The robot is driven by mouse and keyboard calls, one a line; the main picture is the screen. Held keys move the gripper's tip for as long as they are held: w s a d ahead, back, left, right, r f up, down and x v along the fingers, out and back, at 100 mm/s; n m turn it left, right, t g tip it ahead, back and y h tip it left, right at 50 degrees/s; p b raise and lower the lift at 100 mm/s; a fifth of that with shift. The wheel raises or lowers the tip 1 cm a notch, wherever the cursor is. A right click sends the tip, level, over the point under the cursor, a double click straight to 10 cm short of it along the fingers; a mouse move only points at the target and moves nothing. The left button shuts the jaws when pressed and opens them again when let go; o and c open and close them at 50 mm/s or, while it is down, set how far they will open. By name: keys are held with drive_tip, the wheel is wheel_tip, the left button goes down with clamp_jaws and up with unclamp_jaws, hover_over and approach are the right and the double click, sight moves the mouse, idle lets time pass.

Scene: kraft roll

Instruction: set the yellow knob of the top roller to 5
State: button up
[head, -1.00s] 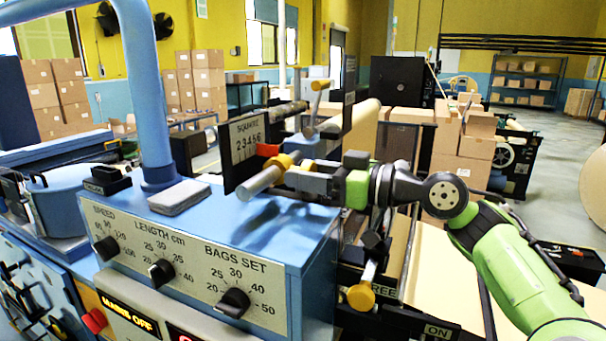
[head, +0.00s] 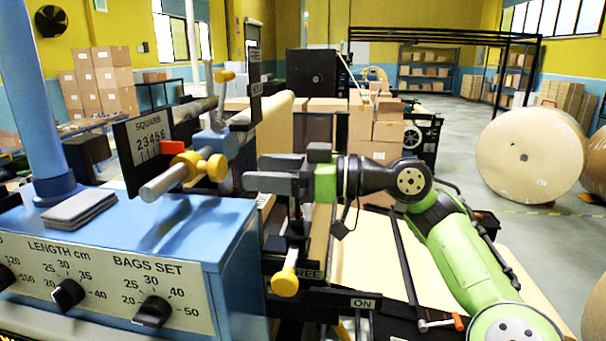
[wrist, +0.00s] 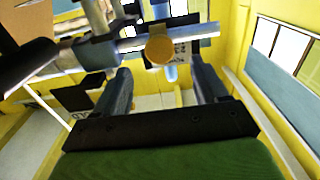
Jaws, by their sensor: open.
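The yellow knob (head: 217,168) sits on a blue clamp block at a silver bar (head: 165,183), beside a yellow collar (head: 186,163). In the wrist view the knob (wrist: 160,50) lies beyond and between my two fingertips (wrist: 163,76), in front of the bar.
The blue control box (head: 235,235) with dials is at the lower left. Large paper rolls (head: 530,155) stand on open floor at right.

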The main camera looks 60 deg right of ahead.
drive_tip(key=v, duration=0.7)
drive_tip(key=shift+s, duration=0.2)
drive_tip(key=shift+r, duration=0.1)
